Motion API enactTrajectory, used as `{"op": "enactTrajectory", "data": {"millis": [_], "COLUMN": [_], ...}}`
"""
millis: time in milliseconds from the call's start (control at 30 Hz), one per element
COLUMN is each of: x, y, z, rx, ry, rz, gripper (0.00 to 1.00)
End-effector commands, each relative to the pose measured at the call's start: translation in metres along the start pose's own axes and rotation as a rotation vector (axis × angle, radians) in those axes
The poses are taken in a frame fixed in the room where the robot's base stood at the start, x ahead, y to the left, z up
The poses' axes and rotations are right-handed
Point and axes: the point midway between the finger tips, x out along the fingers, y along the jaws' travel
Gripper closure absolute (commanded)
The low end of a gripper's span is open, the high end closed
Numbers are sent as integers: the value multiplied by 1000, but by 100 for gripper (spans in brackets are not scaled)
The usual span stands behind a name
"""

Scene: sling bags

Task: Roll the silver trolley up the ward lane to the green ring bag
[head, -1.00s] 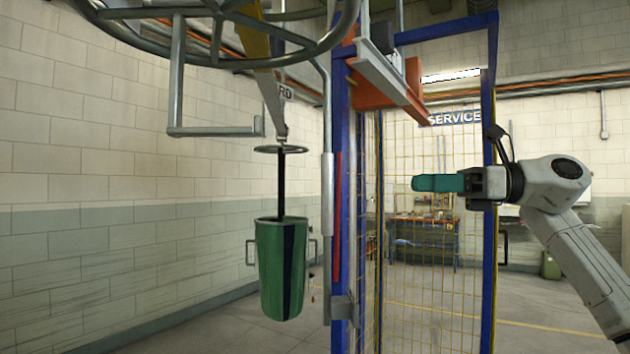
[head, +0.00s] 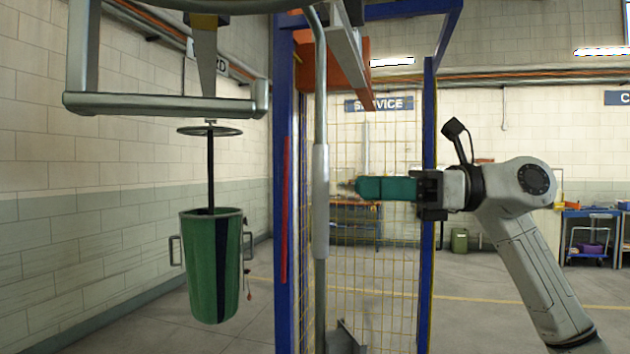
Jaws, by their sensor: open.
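The green ring bag (head: 203,270) is a tall green bucket-like bag with a dark stripe and side handles. It hangs upright at the left from a dark post under a flat ring (head: 210,130), below a yellow and grey hanger. Grey metal tubing (head: 165,105) crosses close in front at the upper left. I cannot tell whether it belongs to the silver trolley. A silver pole with a thick pale sleeve (head: 320,200) stands right of the bag. My gripper (head: 360,188), with teal fingers, points left, seen side-on. It is open, apart from the bag, with nothing visible in it.
A blue-framed cage post (head: 286,200) and yellow mesh stand right of the bag. A block wall (head: 90,230) runs along the left. A SERVICE sign (head: 379,104) and bench are behind. Open floor (head: 490,300) lies at the right, with a blue bench beyond.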

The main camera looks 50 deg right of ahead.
Motion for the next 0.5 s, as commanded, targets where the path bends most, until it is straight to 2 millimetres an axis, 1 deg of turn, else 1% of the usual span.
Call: {"op": "enactTrajectory", "data": {"millis": [33,100,300,400,500], "x": [11,24,58,69,76], "y": [1,1,1,0,0], "z": [4,4,3,2,1], "rx": [1,0,2,2,2], "ry": [1,1,1,0,1], "rz": [5,5,4,2,2], "gripper": [51,51,51,51,51]}}
